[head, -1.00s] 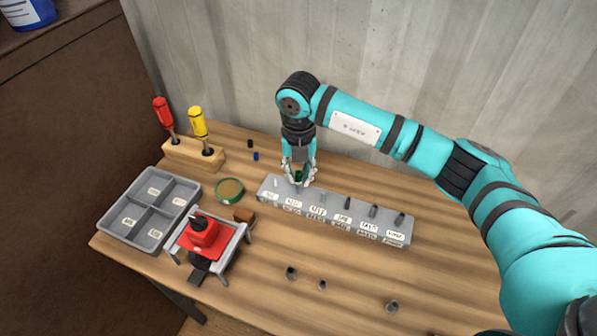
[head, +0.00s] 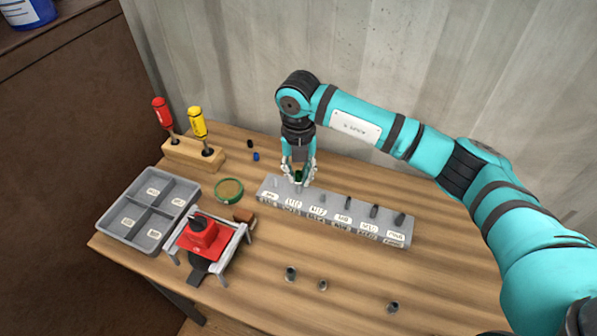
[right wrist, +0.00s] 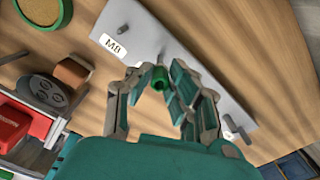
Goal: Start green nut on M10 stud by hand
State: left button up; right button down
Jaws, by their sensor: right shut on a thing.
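The green nut (head: 298,175) is between the fingertips of my right gripper (head: 299,178), which is shut on it. In the right wrist view, the green nut (right wrist: 160,78) shows its round open top between the fingers of the right gripper (right wrist: 158,88). The grey stud block (head: 333,200) lies under the gripper, with a row of upright studs and white labels. The nut is over the left part of the block, just right of the end stud. The M10 stud under it is hidden, so I cannot tell whether nut and stud touch. My left gripper is not in view.
A grey divided tray (head: 137,222) and a red device on a stand (head: 203,240) are at left. A green-rimmed dish (head: 229,190) lies left of the block. Red and yellow screwdrivers (head: 198,122) stand behind. Several small dark parts (head: 291,273) lie in front; the right front is mostly clear.

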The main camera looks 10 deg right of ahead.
aim_at(298, 186)
jog(key=shift+f+b, duration=1.9)
jog(key=shift+f, duration=0.4)
dwell(0.5)
jog(key=m, duration=1.5)
jog(key=shift+m, duration=0.3)
jog(key=c, duration=1.7)
grip_release()
jog(key=shift+m, duration=0.4)
jog(key=o, duration=0.5)
jog(key=shift+o, duration=0.2)
